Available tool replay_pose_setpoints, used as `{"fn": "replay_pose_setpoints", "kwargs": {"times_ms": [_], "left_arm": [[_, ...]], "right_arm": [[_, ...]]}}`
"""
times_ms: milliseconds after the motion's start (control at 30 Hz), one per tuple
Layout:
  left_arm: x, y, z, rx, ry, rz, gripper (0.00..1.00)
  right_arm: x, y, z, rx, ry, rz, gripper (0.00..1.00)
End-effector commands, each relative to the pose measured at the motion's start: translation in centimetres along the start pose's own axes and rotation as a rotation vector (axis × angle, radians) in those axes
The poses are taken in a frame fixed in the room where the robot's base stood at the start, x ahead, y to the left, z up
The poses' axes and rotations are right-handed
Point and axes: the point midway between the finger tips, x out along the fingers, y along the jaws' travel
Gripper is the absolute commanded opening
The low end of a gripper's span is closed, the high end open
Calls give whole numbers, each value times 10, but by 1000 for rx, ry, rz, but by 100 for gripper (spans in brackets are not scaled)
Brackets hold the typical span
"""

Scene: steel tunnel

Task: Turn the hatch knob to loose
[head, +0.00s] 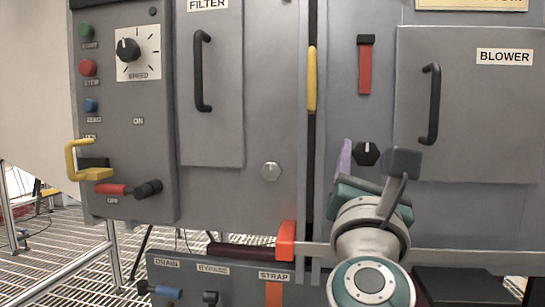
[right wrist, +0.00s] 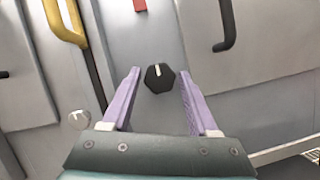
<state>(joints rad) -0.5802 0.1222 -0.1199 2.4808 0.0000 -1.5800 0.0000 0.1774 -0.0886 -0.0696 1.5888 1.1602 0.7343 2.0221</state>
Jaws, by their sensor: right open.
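A dark faceted knob (head: 367,152) with a white mark pointing up sits on the grey panel left of the BLOWER door; it looks like the hatch knob. In the right wrist view the same knob (right wrist: 159,78) lies ahead, between the lines of the two purple fingers, its mark near vertical. My right gripper (right wrist: 159,73) is open, with one finger at each side of the knob in the picture. Whether the fingertips reach the knob's depth is unclear. In the head view my right gripper (head: 364,163) is just below the knob, partly hidden by its own wrist. My left gripper is not seen.
The BLOWER door (head: 470,105) with a black handle (head: 430,104) is right of the knob. A red strip (head: 365,68) is above. A yellow handle (head: 312,80) and a silver knob (head: 271,171) are to the left. An orange-ended bar (head: 287,240) is low.

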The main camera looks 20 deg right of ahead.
Motion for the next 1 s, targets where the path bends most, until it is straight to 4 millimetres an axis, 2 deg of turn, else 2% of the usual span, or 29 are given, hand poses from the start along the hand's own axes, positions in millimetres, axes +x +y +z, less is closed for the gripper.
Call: {"fn": "replay_pose_setpoints", "kwargs": {"times_ms": [67,600,1000], "left_arm": [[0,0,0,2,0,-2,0],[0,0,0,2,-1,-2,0],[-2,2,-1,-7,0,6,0]], "right_arm": [[0,0,0,0,0,0,60],[0,0,0,0,0,0,0],[0,0,0,-47,0,21,0]]}}
